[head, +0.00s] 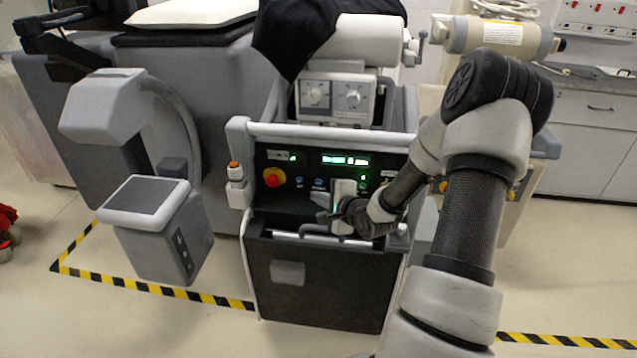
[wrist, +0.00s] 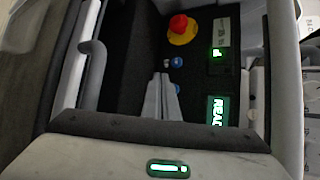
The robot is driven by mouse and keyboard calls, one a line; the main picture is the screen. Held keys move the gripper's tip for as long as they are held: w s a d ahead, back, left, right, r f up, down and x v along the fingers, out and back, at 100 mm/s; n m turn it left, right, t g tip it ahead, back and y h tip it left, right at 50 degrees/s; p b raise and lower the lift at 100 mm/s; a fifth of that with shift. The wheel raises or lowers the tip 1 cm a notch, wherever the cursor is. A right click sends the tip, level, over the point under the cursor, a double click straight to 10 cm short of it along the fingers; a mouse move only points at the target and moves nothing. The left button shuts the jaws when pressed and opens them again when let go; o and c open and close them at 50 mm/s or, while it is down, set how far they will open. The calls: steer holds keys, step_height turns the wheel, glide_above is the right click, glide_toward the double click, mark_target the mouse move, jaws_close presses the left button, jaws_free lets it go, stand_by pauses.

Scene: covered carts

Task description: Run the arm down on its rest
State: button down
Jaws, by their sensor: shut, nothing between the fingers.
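A grey C-shaped unit stands at the left in the head view. Its upper block (head: 103,107) hangs on a curved arm (head: 183,118), with a clear gap above the lower block with a dark flat top (head: 146,196). I cannot tell for sure whether this is the arm and its rest. My gripper (head: 325,212) is at the front of the middle cart's dark control panel (head: 290,157). In the wrist view my gripper (wrist: 160,84) is shut and empty, its fingertips close to a blue button (wrist: 177,90). I cannot tell whether they touch it.
The panel also has a red knob on yellow (head: 273,177), another blue button (wrist: 176,62) and a lit green display (head: 345,160). A pale rail (head: 300,131) crosses above it. Black cloth (head: 292,35) covers the cart's top. Striped tape (head: 140,286) marks the floor.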

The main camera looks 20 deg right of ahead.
steer(key=shift+s+a, duration=0.7)
steer(key=shift+s, duration=0.3)
